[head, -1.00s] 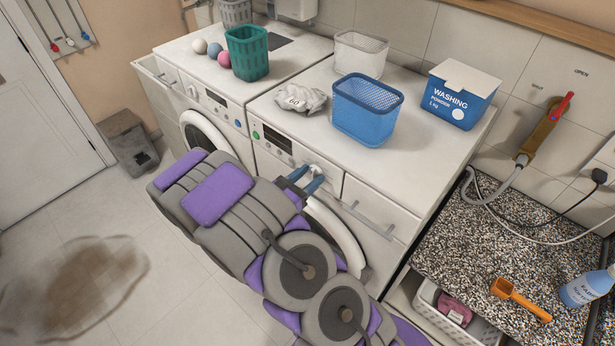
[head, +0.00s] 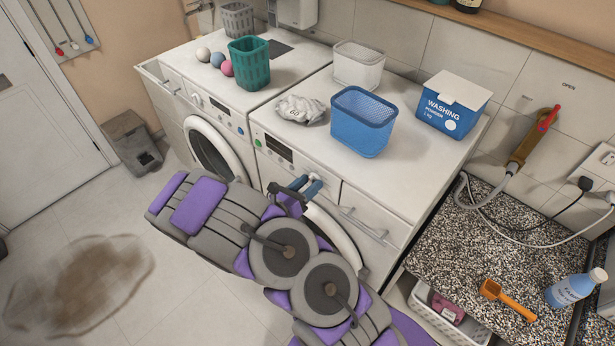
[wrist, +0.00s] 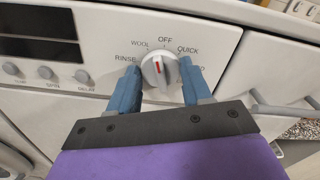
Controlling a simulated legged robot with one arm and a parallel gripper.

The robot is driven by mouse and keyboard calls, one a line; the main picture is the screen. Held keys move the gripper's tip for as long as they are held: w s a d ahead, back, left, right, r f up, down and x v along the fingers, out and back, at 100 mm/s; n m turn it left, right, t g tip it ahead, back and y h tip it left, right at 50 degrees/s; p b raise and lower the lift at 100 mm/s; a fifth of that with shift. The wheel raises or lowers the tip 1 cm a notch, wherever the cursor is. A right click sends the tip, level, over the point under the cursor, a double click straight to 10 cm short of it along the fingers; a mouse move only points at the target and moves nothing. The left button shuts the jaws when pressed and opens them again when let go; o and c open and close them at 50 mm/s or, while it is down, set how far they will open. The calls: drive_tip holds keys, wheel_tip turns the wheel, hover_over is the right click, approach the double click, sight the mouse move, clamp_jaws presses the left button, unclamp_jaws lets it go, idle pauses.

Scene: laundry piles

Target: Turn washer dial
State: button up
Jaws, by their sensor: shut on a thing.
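The washer dial (wrist: 159,69) is a round pale knob with a red mark pointing up, close to OFF. Labels OFF, WOOL, QUICK and RINSE surround it, and one label at right is partly hidden by a finger. My gripper (wrist: 158,76) has its blue fingers on the left and right sides of the dial, shut on it. In the head view my gripper (head: 306,186) is at the front panel of the right-hand washer (head: 395,230). There the fingers hide the dial.
A blue basket (head: 363,122), a crumpled grey cloth (head: 300,109) and a washing powder box (head: 453,105) stand on the washer top. A drawer handle (wrist: 285,107) is right of the dial. A brown stain (head: 80,285) marks the floor at left.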

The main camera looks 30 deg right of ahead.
drive_tip(key=n+p, duration=0.2)
drive_tip(key=n, duration=0.2)
drive_tip(key=n+p, duration=0.2)
drive_tip(key=n, duration=0.2)
drive_tip(key=n+p, duration=0.2)
drive_tip(key=n, duration=0.2)
drive_tip(key=shift+w+a+f, duration=0.1)
drive_tip(key=shift+w+a, duration=0.05)
drive_tip(key=shift+w, duration=0.1)
idle(0.4)
drive_tip(key=o, duration=1)
drive_tip(key=shift+w+f, duration=0.1)
drive_tip(key=shift+w, duration=0.05)
